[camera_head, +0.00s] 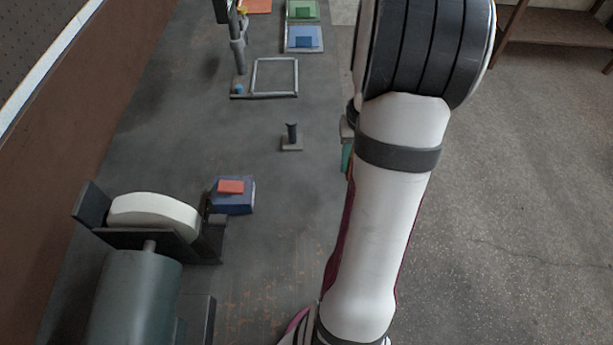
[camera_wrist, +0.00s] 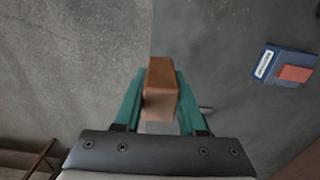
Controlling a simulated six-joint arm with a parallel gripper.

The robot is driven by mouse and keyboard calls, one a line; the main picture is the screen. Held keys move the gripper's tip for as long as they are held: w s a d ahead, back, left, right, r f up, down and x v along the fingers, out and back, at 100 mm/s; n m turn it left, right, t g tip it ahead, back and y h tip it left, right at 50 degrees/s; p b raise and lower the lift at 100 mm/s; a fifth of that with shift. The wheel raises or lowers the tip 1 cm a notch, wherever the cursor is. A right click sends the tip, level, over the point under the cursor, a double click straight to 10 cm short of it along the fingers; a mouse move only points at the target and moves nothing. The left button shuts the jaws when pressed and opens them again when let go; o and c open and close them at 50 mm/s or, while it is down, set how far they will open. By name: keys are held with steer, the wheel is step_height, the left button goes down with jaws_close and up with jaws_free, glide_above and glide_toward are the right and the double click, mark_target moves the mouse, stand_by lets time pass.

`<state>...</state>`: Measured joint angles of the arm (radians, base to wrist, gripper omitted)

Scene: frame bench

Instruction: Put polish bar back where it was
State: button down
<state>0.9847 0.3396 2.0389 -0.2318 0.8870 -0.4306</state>
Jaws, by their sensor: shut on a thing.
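My gripper (camera_wrist: 160,100) is shut on a brown, block-shaped bar (camera_wrist: 160,75), which I take to be the polish bar. The bar sticks out past the teal fingers, above the bench edge where bench and floor meet in the wrist view. In the head view my arm hides the bar, and only a bit of teal finger (camera_head: 346,157) shows. A red bar (camera_head: 231,186) lies on a blue block (camera_head: 234,207) beside the buffing wheel. The labelled blue block (camera_wrist: 268,64) and red bar (camera_wrist: 295,73) also show in the wrist view.
A white buffing wheel (camera_head: 155,213) with a green motor (camera_head: 135,295) stands at the left. A small black-topped post (camera_head: 291,135) stands mid-bench. A metal frame (camera_head: 275,77), an upright stand (camera_head: 238,45) and blue (camera_head: 304,46) and green (camera_head: 302,18) trays are farther back. Bare bench surrounds the post.

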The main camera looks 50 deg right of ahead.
steer(key=w+a+f, duration=0.1)
steer(key=w+f, duration=0.1)
steer(key=w, duration=0.1)
steer(key=w+a+f, duration=0.1)
steer(key=w+f, duration=0.1)
steer(key=w, duration=0.1)
steer(key=w+a+f, duration=0.1)
steer(key=w+f, duration=0.1)
steer(key=w, duration=0.2)
steer(key=shift+a+f, duration=0.15)
step_height(320, 180, down, 4)
steer(key=shift+w+f, duration=0.1)
steer(key=shift+w, duration=0.05)
steer(key=shift+f, duration=0.1)
steer(key=shift+c, duration=2.4)
jaws_free()
